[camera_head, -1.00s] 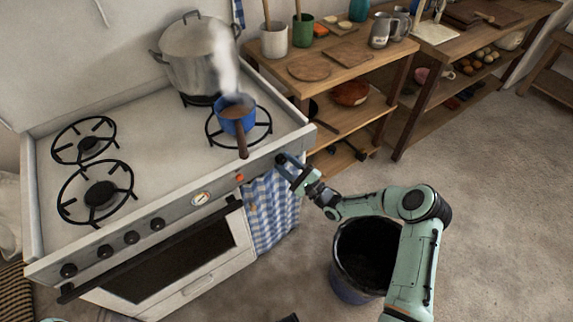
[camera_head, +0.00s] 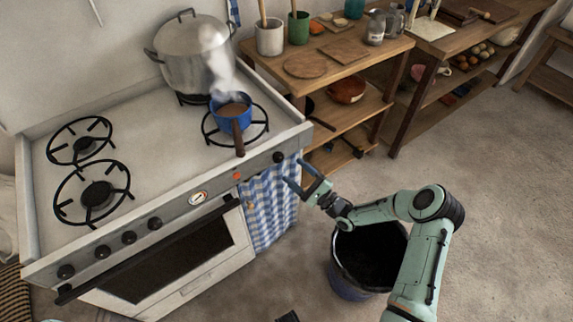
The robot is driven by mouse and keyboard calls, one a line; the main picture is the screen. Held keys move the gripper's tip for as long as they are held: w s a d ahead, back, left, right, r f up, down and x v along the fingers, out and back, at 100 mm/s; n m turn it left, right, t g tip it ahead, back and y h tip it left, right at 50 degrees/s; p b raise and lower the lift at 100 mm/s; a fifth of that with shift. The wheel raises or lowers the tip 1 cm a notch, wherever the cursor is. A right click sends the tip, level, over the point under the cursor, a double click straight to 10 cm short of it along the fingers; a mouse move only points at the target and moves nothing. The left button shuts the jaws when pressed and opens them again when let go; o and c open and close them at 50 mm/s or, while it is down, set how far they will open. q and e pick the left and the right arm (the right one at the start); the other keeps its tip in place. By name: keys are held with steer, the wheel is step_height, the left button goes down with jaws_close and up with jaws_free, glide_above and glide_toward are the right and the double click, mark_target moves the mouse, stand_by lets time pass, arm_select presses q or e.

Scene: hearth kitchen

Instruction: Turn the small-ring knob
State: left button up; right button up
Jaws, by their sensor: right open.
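A black knob (camera_head: 279,157) sits alone at the right end of the front panel, right of a small red light (camera_head: 237,176). How far it is turned is too small to tell. My right gripper (camera_head: 294,171) is open and empty just in front of and slightly right of this knob, apart from it. Several other black knobs (camera_head: 129,237) line the left part of the panel.
A steel pot (camera_head: 193,58) stands on the rear ring. A dark bin (camera_head: 345,281) stands on the floor under my right arm. Wooden shelves (camera_head: 345,68) are to the right.

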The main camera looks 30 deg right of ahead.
steer(key=v, duration=0.7)
steer(key=shift+s+d, duration=0.15)
steer(key=shift+s, duration=0.15)
